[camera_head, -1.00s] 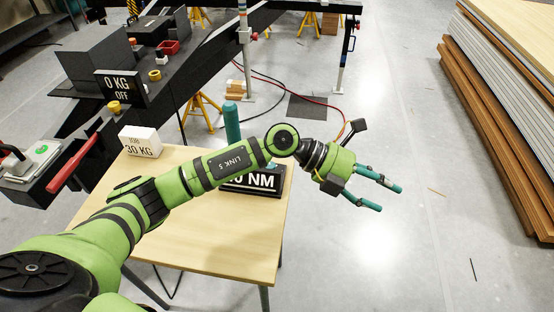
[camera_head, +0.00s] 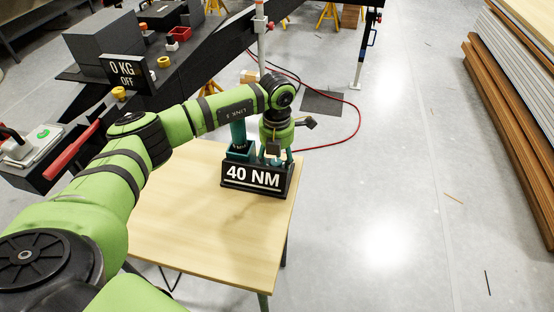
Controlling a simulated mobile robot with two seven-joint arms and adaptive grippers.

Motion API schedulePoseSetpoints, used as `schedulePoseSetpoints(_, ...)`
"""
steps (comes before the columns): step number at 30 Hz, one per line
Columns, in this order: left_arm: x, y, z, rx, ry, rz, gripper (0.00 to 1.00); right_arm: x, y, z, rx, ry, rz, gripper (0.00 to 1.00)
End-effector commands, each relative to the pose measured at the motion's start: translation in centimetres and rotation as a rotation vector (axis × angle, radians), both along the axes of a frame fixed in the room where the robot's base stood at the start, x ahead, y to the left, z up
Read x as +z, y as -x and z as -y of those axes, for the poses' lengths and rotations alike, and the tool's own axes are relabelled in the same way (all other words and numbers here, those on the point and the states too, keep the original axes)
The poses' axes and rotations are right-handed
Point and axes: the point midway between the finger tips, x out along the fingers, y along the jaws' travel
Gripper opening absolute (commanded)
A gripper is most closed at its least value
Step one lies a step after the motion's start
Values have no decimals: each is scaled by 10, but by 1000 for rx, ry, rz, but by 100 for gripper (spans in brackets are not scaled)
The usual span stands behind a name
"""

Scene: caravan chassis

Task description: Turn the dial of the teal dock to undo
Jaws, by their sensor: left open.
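The dock is a black box with a white "40 NM" label (camera_head: 253,180) on the wooden table, near its far right corner. An upright teal tool (camera_head: 238,140) with a teal base stands on the left part of the dock, partly hidden by my arm. My left gripper (camera_head: 276,156) points down over the right part of the dock. Its teal fingers are apart, with the tips close to the dock's top. I cannot tell whether they touch anything. The dial is not clearly visible; the gripper covers that part. My right gripper is out of view.
The wooden table (camera_head: 205,235) is bare in front of the dock. The black chassis (camera_head: 190,62) with a "0 KG OFF" display (camera_head: 124,72) lies behind. A red lever (camera_head: 72,150) is at left. A red hose runs on the floor; stacked panels (camera_head: 515,120) stand at right.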

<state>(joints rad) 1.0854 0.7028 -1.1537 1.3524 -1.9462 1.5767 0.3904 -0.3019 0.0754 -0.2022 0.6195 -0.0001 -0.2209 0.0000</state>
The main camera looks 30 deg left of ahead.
Motion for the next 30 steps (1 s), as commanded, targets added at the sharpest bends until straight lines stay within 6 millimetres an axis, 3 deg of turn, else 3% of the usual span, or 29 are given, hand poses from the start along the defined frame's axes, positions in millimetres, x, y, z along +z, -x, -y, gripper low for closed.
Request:
schedulePoseSetpoints(11, -10, 0, 1, -1, 2, 1, 56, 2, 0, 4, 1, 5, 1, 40)
schedulePoseSetpoints(14, -10, 0, 1, -2, 2, 1, 24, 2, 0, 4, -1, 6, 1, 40)
schedulePoseSetpoints(15, -10, 0, 1, -2, 2, 2, 8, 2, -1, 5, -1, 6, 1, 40)
schedulePoseSetpoints(16, -10, 0, 1, -2, 2, 2, 1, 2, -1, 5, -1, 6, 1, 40)
schedulePoseSetpoints(23, -9, -1, 1, 29, 4, 4, 0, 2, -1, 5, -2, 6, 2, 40)
schedulePoseSetpoints(30, -9, -1, 1, 226, 5, 6, 0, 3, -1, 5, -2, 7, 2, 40)
